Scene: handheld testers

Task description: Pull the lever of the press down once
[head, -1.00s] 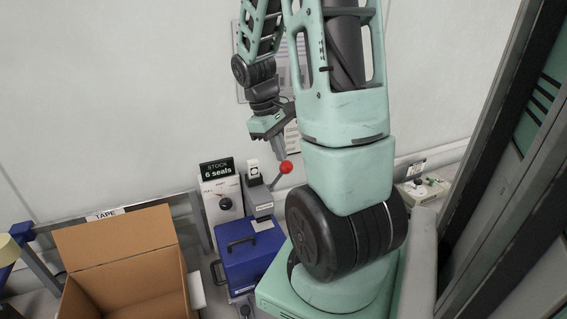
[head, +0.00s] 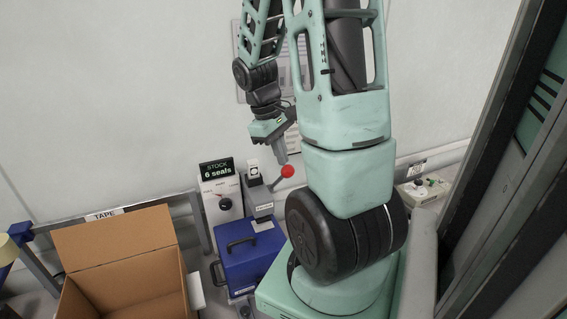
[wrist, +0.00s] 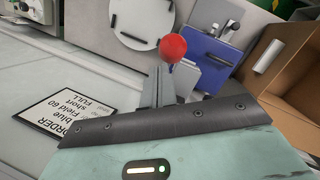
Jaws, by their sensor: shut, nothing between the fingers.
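The press (head: 258,195) is a grey upright unit in the middle of the head view. Its lever (head: 276,182) slants up to the right and ends in a red ball knob (head: 288,171). My gripper (head: 281,157) points down just above the knob, its fingers shut and empty. In the wrist view the shut fingers (wrist: 164,88) point at the red knob (wrist: 173,48), which shows at their tips. The fingertips look very close to or touching the knob; I cannot tell which.
A blue case (head: 252,258) with black handles stands in front of the press. A dial unit (head: 221,200) and a "6 seals" stock sign (head: 217,168) are to its left. An open cardboard box (head: 120,245) is at lower left. An order card (wrist: 78,110) shows in the wrist view.

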